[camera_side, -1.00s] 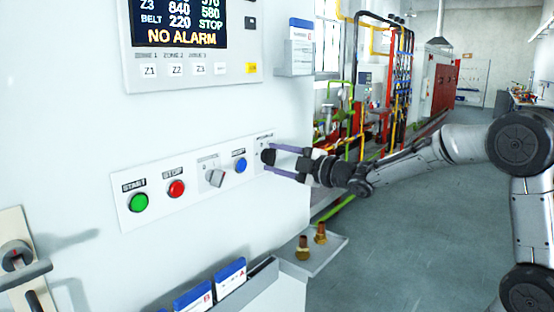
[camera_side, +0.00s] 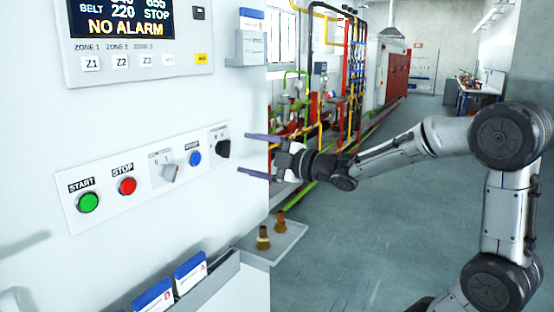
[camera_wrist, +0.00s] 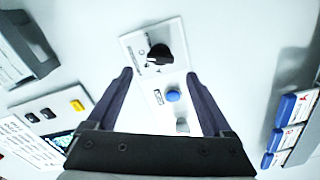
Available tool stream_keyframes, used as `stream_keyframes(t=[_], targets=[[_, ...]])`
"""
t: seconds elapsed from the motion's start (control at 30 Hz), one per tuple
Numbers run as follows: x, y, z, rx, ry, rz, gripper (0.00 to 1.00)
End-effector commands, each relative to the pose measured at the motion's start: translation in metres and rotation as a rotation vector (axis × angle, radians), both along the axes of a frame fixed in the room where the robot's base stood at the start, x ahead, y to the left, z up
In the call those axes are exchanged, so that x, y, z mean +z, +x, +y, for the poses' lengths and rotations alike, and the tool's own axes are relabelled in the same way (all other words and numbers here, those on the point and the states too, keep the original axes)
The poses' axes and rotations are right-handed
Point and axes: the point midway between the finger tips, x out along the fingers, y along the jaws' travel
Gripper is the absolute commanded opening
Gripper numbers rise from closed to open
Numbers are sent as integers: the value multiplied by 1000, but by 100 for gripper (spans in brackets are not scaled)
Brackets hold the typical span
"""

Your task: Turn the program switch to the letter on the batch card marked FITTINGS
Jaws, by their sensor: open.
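The program switch (camera_side: 222,149) is a black knob at the right end of the button panel; it also shows in the wrist view (camera_wrist: 159,53). Its letters are too small to read. My gripper (camera_side: 242,153) is open and empty, its fingers spread just to the right of the knob and apart from it. In the wrist view my gripper (camera_wrist: 158,74) points at the panel, with the knob beyond and between the fingertips. Blue-topped batch cards (camera_side: 190,270) stand in a rack at the bottom; they also show in the wrist view (camera_wrist: 296,106). I cannot read which is marked FITTINGS.
The panel also has a green START button (camera_side: 88,202), a red STOP button (camera_side: 127,186), a grey selector (camera_side: 170,172) and a blue button (camera_side: 195,158). A small shelf (camera_side: 289,236) with two brass fittings (camera_side: 263,238) juts out below my gripper. A display (camera_side: 120,22) sits above.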

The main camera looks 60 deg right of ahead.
Motion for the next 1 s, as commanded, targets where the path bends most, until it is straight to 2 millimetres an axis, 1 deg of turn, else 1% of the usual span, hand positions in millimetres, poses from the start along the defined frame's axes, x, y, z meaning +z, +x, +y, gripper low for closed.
stream_keyframes(t=[0.03, 0.2, 0.3, 0.4, 0.6, 1.0], targets=[[1, -13, -2, -7, -2, -3, 85], [1, -49, -2, -7, -2, -3, 85], [1, -63, -2, -6, -2, -3, 85], [0, -72, -1, -4, -1, -1, 85], [0, -79, 0, -1, 1, 1, 85], [0, -79, 0, 0, 0, 1, 85]])
